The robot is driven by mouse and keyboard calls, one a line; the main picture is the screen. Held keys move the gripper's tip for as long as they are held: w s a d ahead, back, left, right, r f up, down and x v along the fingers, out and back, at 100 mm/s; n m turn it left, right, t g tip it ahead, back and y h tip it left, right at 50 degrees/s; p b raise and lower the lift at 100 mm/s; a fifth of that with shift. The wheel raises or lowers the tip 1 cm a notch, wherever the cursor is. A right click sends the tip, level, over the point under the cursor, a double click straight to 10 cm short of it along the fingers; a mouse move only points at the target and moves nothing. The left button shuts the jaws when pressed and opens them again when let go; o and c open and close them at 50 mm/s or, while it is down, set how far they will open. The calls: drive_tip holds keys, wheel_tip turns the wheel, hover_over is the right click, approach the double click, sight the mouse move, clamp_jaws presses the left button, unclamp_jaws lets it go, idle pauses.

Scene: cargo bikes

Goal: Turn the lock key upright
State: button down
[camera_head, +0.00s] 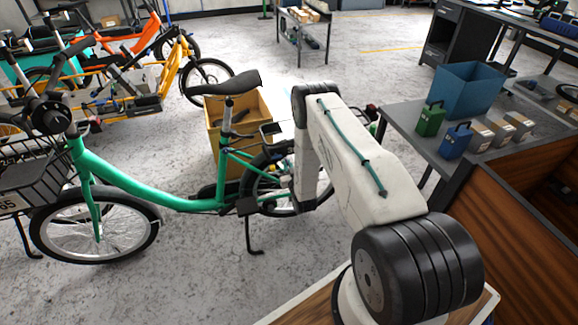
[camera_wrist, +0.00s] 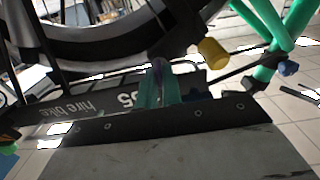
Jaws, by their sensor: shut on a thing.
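The teal-green bike (camera_head: 150,195) stands side-on in the head view, its rear wheel (camera_head: 312,185) partly hidden behind my arm. In the wrist view the dark tyre (camera_wrist: 110,45) fills the top. My gripper (camera_wrist: 158,88) shows there as teal fingers at the centre, close below the tyre. It is shut on a small greyish piece, which I take for the lock key (camera_wrist: 159,68). The fingers cover most of it, so I cannot tell its angle. In the head view my arm hides the gripper and the key.
Close to the fingers are a dark plate lettered "hire bike" (camera_wrist: 60,115), a yellow cylinder (camera_wrist: 213,53) and a blue knob (camera_wrist: 288,68). A workbench with a blue bin (camera_head: 468,90) is at right. Floor in front of the bike is clear.

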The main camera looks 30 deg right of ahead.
drive_tip(key=shift+s+f, duration=0.1)
drive_tip(key=shift+f, duration=0.05)
drive_tip(key=c, duration=1.6)
unclamp_jaws()
drive_tip(key=shift+o, duration=0.2)
drive_tip(key=v, duration=0.7)
drive_tip(key=shift+s, duration=0.35)
drive_tip(key=shift+a, duration=0.15)
